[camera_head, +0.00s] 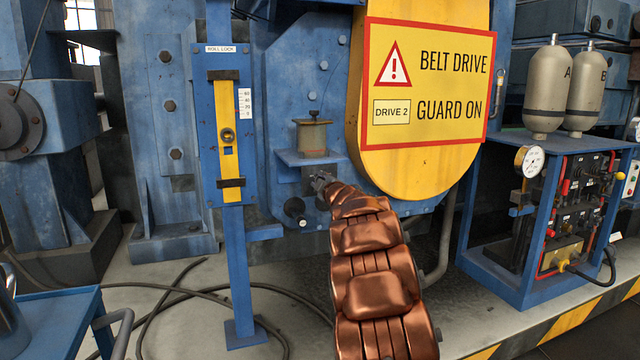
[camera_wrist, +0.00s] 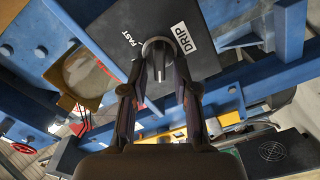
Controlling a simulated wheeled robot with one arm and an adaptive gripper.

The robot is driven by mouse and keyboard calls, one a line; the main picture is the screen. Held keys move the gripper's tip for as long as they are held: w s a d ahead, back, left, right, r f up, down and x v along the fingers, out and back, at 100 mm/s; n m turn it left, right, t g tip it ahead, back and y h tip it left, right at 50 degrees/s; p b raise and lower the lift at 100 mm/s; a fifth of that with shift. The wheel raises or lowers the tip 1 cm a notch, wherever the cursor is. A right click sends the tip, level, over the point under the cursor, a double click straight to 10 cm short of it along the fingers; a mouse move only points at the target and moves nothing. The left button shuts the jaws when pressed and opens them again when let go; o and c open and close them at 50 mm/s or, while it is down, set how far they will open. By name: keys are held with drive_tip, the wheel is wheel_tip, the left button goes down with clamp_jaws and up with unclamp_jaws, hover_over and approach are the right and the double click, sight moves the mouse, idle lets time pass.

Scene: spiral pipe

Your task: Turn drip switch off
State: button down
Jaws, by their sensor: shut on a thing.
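The drip switch is a grey round knob (camera_wrist: 157,46) on a dark plate (camera_wrist: 104,34) in the wrist view. A white label reading DRIP sits beside it on the right, and FAST is printed on its left. My gripper (camera_wrist: 161,74) has its two dark fingers closed on the knob from both sides. The knob's exact setting is hard to read. My copper-coloured arm and gripper hide the knob there.
A yellow belt guard (camera_head: 407,180) with a warning sign stands just right of my gripper. A blue post with a yellow roll lock bar (camera_head: 229,150) stands to the left. A black knob (camera_head: 295,207) is below the box.

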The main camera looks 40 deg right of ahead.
drive_tip(key=c, duration=1.2)
unclamp_jaws()
drive_tip(key=shift+s, duration=0.1)
drive_tip(key=shift+v, duration=5.95)
drive_tip(key=shift+a, duration=0.1)
